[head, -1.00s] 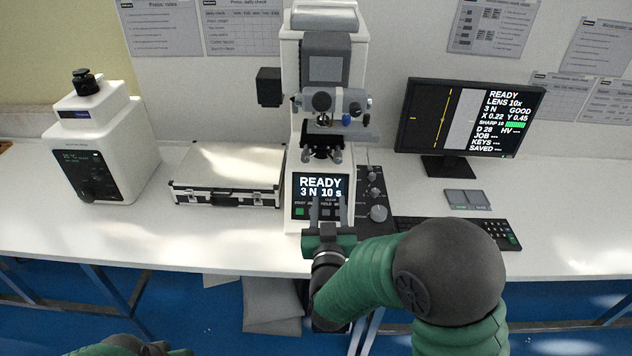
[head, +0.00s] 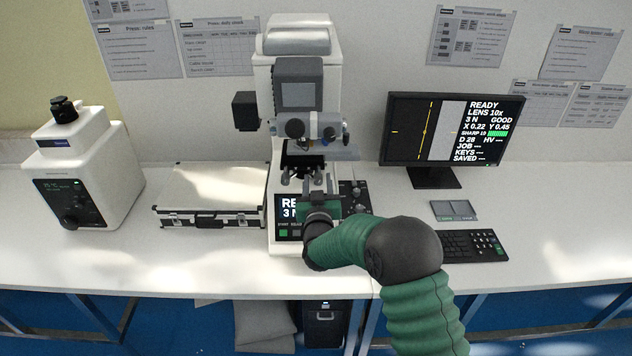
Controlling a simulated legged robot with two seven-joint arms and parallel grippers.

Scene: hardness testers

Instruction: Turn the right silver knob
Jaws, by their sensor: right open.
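The white hardness tester (head: 262,80) stands at the middle of the bench. Its measuring eyepiece unit (head: 313,122) has a small silver-grey knob (head: 346,134) at its right end. A black side panel (head: 362,203) with small grey knobs lies right of the tester's base, partly hidden behind my right gripper. My right gripper (head: 318,182) is open and empty, fingers pointing up, in front of the tester below the eyepiece unit. It appears apart from the knob on the eyepiece unit. It hides much of the tester's screen (head: 287,205). My left gripper is not in view.
A silver case (head: 208,190) and a smaller white tester (head: 85,165) stand to the left. A monitor (head: 452,130), a grey pad (head: 453,211) and a keyboard (head: 475,246) are to the right. The bench front left of the tester is clear.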

